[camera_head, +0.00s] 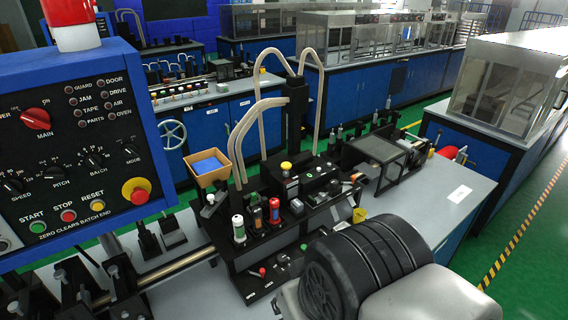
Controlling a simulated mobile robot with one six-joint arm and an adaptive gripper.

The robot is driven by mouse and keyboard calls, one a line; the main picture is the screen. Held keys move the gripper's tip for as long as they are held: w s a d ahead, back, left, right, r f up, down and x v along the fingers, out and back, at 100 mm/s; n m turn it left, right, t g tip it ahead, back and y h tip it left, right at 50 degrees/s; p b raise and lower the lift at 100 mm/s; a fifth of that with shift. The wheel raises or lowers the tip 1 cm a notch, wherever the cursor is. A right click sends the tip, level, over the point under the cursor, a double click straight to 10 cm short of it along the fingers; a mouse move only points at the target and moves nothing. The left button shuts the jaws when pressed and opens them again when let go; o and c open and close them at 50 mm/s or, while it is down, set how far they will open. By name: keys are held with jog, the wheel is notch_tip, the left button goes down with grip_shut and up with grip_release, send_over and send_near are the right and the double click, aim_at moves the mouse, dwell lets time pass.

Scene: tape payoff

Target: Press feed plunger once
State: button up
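The black tape payoff station (262,252) stands on the grey bench in the middle of the view. Labels there are too small to read, so I cannot tell which part is the feed plunger. My gripper is not visible; a dark ribbed and grey part, probably my arm, fills the lower right foreground and hides part of the bench.
A blue control panel (75,140) with a red mushroom button (136,191) stands close at left. A cardboard-coloured bin (208,167) sits behind the deck. Pale curved tubes (240,135) rise beside a black column (296,115). The grey bench top (440,200) is mostly clear at right.

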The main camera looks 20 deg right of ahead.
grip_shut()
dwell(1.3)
